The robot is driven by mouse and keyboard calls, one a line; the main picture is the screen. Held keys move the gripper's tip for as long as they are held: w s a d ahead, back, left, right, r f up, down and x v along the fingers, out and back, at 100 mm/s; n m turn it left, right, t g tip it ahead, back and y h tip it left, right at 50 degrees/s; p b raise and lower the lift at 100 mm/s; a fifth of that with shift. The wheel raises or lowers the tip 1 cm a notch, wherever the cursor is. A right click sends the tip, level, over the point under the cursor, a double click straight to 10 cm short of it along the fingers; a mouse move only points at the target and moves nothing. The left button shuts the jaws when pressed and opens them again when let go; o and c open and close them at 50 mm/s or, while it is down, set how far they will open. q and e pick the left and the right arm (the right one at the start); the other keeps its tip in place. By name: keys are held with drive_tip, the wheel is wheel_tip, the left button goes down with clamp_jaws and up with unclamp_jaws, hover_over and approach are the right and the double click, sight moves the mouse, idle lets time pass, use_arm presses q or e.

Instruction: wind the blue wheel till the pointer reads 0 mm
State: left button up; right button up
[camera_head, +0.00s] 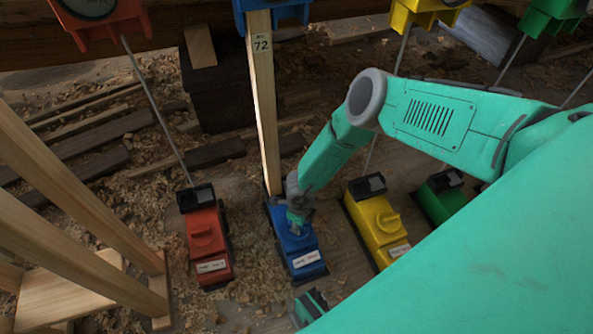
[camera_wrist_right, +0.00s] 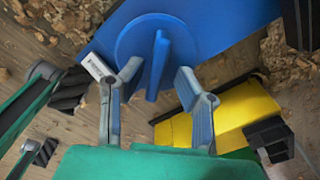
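The blue wheel is a round disc with a raised fin (camera_wrist_right: 158,66), on top of the blue jack body (camera_head: 304,256). In the head view my right gripper (camera_head: 298,214) is over the wheel and largely hides it. In the right wrist view my right gripper (camera_wrist_right: 157,78) is open, one finger on each side of the fin, with gaps still showing. A wooden prop (camera_head: 265,110) marked 72 rises from the blue unit to a blue bracket (camera_head: 278,14) at the top edge. No blue dial or pointer is visible.
A red jack (camera_head: 207,246) stands left of the blue one. A yellow jack (camera_head: 378,227) and a green jack (camera_head: 441,200) stand to its right. Wooden trestle legs (camera_head: 70,190) are at left. Shavings and planks cover the floor.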

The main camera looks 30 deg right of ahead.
drive_tip(key=shift+w+a+r, duration=0.1)
drive_tip(key=shift+w+a, duration=0.1)
drive_tip(key=shift+w+a+r, duration=0.1)
drive_tip(key=shift+r, duration=0.35)
wheel_tip(320, 180, up, 11)
drive_tip(key=shift+f, duration=0.1)
idle(0.4)
drive_tip(key=s+d+r+n+t, duration=0.1)
drive_tip(key=s+r+n, duration=0.5)
drive_tip(key=s+n, duration=0.7)
drive_tip(key=s+d+r+n, duration=0.1)
drive_tip(key=s+r+n, duration=0.6)
drive_tip(key=n, duration=1.1)
wheel_tip(320, 180, up, 16)
drive_tip(key=s+p, duration=0.2)
drive_tip(key=p, duration=1.5)
drive_tip(key=shift+s+a, duration=0.25)
drive_tip(key=shift+s, duration=0.1)
